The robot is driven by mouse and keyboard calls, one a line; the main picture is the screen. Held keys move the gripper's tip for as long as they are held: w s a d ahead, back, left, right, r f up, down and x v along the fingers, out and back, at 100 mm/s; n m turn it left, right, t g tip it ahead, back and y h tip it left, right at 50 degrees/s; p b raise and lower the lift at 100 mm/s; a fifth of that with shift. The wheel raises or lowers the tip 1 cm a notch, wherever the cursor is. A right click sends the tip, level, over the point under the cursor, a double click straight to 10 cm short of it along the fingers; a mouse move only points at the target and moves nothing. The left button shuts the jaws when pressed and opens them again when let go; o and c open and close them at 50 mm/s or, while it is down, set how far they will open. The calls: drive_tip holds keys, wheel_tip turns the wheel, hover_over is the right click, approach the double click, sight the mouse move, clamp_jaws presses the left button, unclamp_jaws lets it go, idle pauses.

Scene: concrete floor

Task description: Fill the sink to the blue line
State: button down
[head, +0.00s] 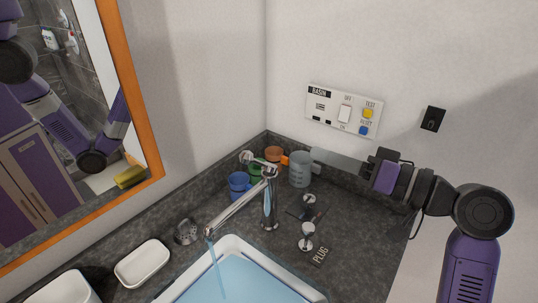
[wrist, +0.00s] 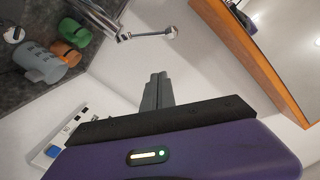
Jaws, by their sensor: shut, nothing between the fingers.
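The white sink (head: 232,243) is at the bottom of the head view, cut off by the frame edge, with light blue water (head: 238,286) in it. A stream of water falls into it from the silver faucet (head: 236,206); part of the faucet also shows in the wrist view (wrist: 145,36). I cannot make out a blue line. A round metal knob (head: 307,229) stands beside the label PLUG (head: 320,255). A dark-handled fitting (head: 308,202) is behind it. My gripper (head: 316,154) is shut and empty, above the grey mug; its fingers show in the wrist view (wrist: 156,84).
A grey mug (head: 299,174), with orange, green and blue mugs (head: 239,182), stands in the back corner. A wall panel (head: 325,109) marked BASIN has a white switch and yellow and blue buttons. A soap dish (head: 143,264) is left of the sink. A mirror's orange frame (head: 133,88) is left.

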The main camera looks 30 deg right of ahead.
drive_tip(key=w+a+f+m+p, duration=0.1)
drive_tip(key=w+a+f+p, duration=0.2)
drive_tip(key=w+a, duration=0.4)
drive_tip(key=shift+w+p, duration=0.45)
drive_tip(key=shift+w, duration=0.4)
drive_tip(key=shift+a, duration=0.1)
drive_tip(key=f+n+b, duration=0.1)
drive_tip(key=b, duration=0.1)
drive_tip(key=a+f+n+b, duration=0.1)
drive_tip(key=b, duration=0.2)
drive_tip(key=s+a+f+n+b, duration=0.1)
drive_tip(key=n+b, duration=0.1)
drive_tip(key=b, duration=0.1)
drive_tip(key=shift+a+f, duration=0.1)
drive_tip(key=shift+a, duration=0.15)
drive_tip(key=shift+a+f, duration=0.1)
idle(0.4)
